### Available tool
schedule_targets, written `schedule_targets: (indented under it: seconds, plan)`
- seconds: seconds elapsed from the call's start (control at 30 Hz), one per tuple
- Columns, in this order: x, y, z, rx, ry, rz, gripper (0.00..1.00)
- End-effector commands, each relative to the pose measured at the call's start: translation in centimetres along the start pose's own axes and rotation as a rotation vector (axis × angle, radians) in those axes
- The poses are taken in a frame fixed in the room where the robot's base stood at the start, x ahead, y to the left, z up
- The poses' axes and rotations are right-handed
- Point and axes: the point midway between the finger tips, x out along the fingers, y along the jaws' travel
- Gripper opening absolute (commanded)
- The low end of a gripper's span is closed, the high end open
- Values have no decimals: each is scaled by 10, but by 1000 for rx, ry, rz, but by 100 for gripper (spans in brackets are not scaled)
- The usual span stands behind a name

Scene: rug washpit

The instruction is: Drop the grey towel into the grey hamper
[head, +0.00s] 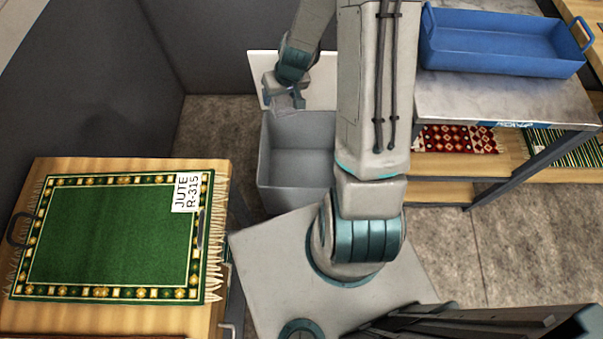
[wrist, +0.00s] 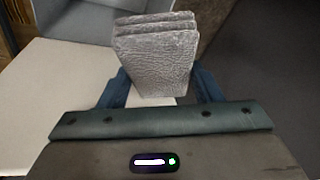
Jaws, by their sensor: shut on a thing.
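My gripper (head: 284,97) is shut on the grey towel (wrist: 155,60), which is folded into a thick stack and shows between the two blue fingers (wrist: 158,92) in the wrist view. The grey hamper (head: 297,166) stands open on the floor in the head view, with its pale lid (head: 322,82) raised at the back. My gripper is above the hamper's back left part, in front of the lid. In the wrist view the pale lid (wrist: 60,100) is at left and part of the hamper (wrist: 95,18) shows at top left.
A green rug (head: 115,235) tagged JUTE R-315 lies on a wooden table at left. A metal-topped bench (head: 495,100) at right bears a blue tub (head: 500,42), with rolled or folded rugs below. Dark partition walls (head: 110,80) stand behind left. Floor at right is clear.

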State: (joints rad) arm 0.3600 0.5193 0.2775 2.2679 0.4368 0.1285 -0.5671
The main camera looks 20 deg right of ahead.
Motion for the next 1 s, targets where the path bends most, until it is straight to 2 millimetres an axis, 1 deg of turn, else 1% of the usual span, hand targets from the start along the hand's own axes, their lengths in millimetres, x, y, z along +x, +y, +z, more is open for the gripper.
schedule_targets:
  seconds: [0.03,0.6,0.8,1.0]
  plan:
    - [18,8,6,8,1,2,40]
    - [107,73,47,73,11,20,40]
    - [135,94,61,93,16,27,40]
    - [152,108,70,108,18,31,40]
